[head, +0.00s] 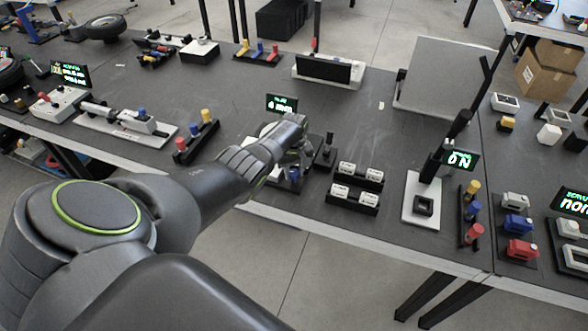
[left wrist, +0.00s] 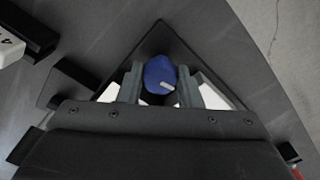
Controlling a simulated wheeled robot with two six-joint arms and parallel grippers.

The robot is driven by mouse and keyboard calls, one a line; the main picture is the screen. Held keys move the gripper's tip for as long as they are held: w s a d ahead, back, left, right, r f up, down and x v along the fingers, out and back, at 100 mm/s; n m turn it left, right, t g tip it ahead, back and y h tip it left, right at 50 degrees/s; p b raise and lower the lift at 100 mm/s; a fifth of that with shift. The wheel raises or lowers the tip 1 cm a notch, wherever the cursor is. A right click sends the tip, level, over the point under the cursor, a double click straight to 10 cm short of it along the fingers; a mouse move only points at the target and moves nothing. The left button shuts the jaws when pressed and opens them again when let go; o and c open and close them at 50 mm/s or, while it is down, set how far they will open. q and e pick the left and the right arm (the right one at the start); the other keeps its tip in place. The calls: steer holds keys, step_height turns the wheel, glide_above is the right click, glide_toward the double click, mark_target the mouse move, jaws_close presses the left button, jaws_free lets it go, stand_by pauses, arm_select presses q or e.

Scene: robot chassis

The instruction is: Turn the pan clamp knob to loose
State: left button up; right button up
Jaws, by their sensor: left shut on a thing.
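A blue knob (left wrist: 159,75) with a pale mark on it sits between the two fingers of my left gripper (left wrist: 160,86) in the left wrist view. The fingers are shut on it from both sides. The knob stands on a dark, pointed base, with pale surfaces on either side. In the head view my left gripper (head: 296,172) reaches down at the table's front edge. A bit of the blue knob (head: 294,175) shows beneath it, and my arm hides most of the device. My right gripper is not in view.
A small display with green text (head: 282,103) stands behind my left wrist. White blocks on black stands (head: 355,195) are to the right, beside a black upright post (head: 326,145). A stand with coloured cylinders (head: 196,140) is to the left. Bare table lies behind.

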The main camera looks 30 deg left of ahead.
arm_select(q)
steer(key=n+p, duration=0.1)
steer(key=n, duration=0.3)
steer(key=shift+w+r+n, duration=0.1)
steer(key=shift+n, duration=0.2)
steer(key=n, duration=0.3)
steer(key=shift+n, duration=0.4)
steer(key=n, duration=0.3)
steer(key=shift+p, duration=0.3)
steer(key=shift+n, duration=2.1)
steer(key=o, duration=1)
